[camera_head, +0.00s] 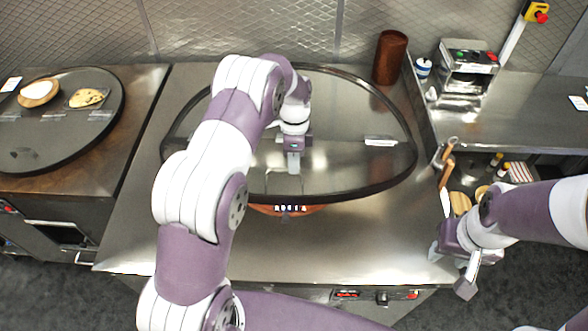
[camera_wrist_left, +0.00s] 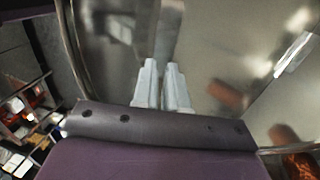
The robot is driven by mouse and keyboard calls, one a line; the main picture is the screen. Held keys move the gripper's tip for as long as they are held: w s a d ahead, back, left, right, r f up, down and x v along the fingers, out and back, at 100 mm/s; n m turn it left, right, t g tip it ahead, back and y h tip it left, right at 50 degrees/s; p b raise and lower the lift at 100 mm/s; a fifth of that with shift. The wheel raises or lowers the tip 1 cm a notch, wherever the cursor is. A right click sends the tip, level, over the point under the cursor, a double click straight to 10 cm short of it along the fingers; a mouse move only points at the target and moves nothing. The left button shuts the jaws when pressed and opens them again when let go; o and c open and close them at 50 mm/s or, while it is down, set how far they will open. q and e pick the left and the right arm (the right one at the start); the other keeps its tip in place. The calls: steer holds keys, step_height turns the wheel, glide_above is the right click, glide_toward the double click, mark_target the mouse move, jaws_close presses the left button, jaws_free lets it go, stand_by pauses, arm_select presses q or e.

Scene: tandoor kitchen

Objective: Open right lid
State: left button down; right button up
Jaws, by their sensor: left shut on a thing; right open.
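A large shiny metal lid (camera_head: 345,165) with a dark rim sits over the middle counter; its surface also shows in the left wrist view (camera_wrist_left: 220,55). A pale bar-like handle (camera_head: 381,141) is on its right part and shows in the left wrist view (camera_wrist_left: 292,55). My left gripper (camera_head: 293,162) is at the middle of the lid, left of that handle, with its fingers (camera_wrist_left: 162,85) close together. It is shut on part of the lid; the exact grip is unclear. My right gripper (camera_head: 455,266) is open and empty beside the counter's front right corner.
A brown cylinder (camera_head: 390,57) stands behind. A right shelf holds small items. The counter front (camera_head: 330,250) is clear.

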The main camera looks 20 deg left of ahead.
arm_select(q)
steer(key=shift+w+a, duration=0.1)
steer(key=shift+w, duration=0.2)
